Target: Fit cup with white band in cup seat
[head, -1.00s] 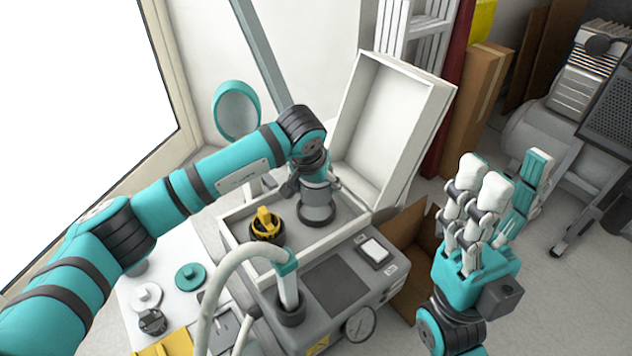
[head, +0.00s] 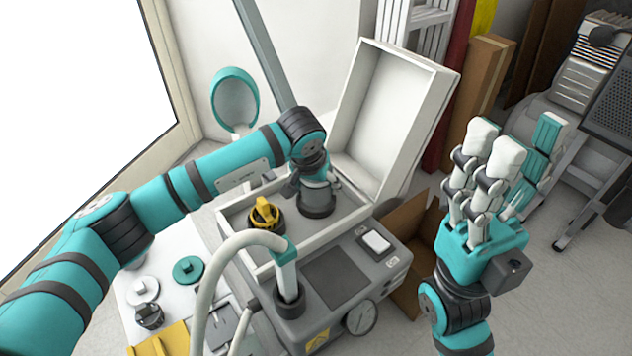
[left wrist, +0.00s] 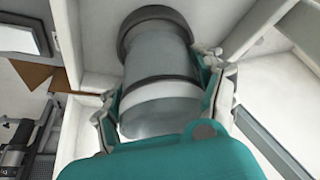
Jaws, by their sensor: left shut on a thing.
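The cup with the white band (left wrist: 160,90) is a grey, slightly see-through cylinder. My left gripper (left wrist: 165,88) is shut around it at the white band, fingers on both sides. The cup's far end meets a dark round ring (left wrist: 152,22), which appears to be the cup seat; I cannot tell how deep the cup sits. In the head view the cup (head: 318,197) looks upright above the dark ring (head: 317,211) inside the white-walled box, with my left gripper (head: 314,178) over it. My right gripper (head: 513,175) is open and empty, to the right of the box.
A yellow-and-black knob (head: 265,213) stands left of the cup in the box. The open white lid (head: 385,120) rises behind. A pale hose (head: 232,245) arches in front. Discs lie on the white surface at left. A cardboard box (head: 405,245) is right of the compressor.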

